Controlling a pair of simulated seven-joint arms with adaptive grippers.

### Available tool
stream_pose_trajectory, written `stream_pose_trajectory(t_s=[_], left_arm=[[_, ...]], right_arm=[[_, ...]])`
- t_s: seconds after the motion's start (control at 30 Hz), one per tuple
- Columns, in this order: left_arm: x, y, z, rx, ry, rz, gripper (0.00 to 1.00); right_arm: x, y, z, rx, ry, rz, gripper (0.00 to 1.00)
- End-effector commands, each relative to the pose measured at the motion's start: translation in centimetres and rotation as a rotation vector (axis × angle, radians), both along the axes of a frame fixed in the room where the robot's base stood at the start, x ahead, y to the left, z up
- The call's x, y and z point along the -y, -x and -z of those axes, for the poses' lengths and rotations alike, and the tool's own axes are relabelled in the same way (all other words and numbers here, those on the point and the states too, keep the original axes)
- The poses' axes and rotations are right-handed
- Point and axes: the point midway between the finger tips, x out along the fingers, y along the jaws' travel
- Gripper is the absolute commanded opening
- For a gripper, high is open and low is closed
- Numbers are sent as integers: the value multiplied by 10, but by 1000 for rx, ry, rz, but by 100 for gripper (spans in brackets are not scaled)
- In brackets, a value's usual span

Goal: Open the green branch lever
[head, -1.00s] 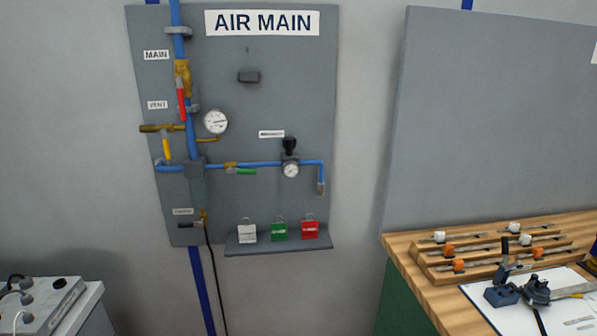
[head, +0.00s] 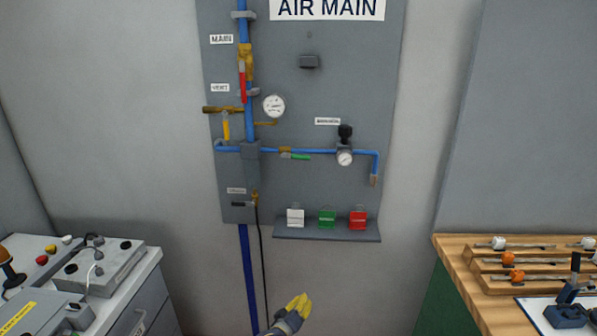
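The green branch lever (head: 300,156) is on a brass valve (head: 285,150) in the horizontal blue pipe (head: 325,151) of the wall panel. The lever points right and lies nearly along the pipe, just under it. My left gripper (head: 299,303), with yellow fingertips, is at the bottom middle of the head view, below the panel in the picture and well apart from the lever. Its fingertips look close together, but I cannot tell whether they are shut. No object shows in it. My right gripper is not in view.
A red lever (head: 243,84), a yellow lever (head: 226,127), gauges and a black regulator knob (head: 345,131) surround the pipes. A small shelf (head: 328,235) holds white, green and red tags. A grey cabinet stands at left, a wooden bench (head: 450,246) at right.

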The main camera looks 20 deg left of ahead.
Motion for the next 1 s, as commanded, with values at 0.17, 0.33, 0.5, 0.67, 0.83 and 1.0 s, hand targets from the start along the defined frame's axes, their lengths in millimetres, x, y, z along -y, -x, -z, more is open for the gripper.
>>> stream_pose_trajectory(t_s=[0.17,0.33,0.5,0.67,0.83,1.0], left_arm=[[1,-53,-169,269,540,-28,0],[-8,-55,-298,449,1146,51,0],[-23,-38,-354,508,1660,157,0],[-36,-29,-370,515,1980,231,0],[-42,-27,-370,505,2135,271,0],[-44,-31,-373,496,2174,285,0]], right_arm=[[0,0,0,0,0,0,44],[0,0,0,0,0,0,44],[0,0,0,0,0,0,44],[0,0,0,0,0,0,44],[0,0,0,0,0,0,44],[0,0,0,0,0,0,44]])
